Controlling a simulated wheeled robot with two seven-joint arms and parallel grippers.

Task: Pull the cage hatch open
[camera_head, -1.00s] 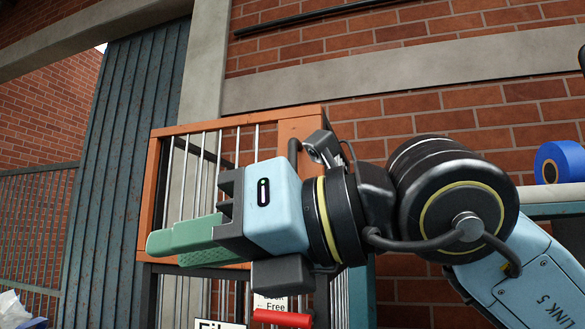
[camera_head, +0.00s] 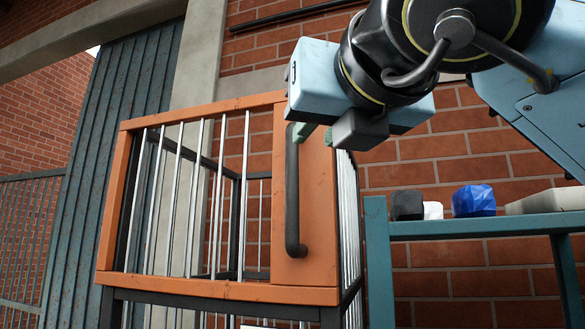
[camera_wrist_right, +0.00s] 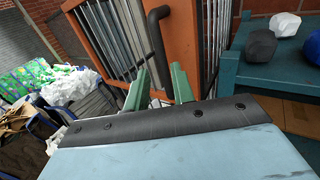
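The cage hatch (camera_head: 305,255) is an orange frame with upright metal bars, and it looks shut against the cage. Its black upright bar handle (camera_head: 292,200) is on the orange panel at its right side. My right gripper (camera_head: 308,133) is at the handle's upper end, with its body hiding the frame's upper right corner. In the right wrist view, the gripper's green fingers (camera_wrist_right: 160,70) are apart, and the handle (camera_wrist_right: 154,35) runs down between or just beyond their tips. I cannot tell whether they touch it. My left gripper is not in view.
A teal table (camera_head: 480,226) stands right of the cage, with a dark lump (camera_head: 406,205), a white one (camera_head: 433,210) and a blue one (camera_head: 474,201) on it. Bins with bags (camera_wrist_right: 70,85) stand left in the wrist view. A brick wall is behind.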

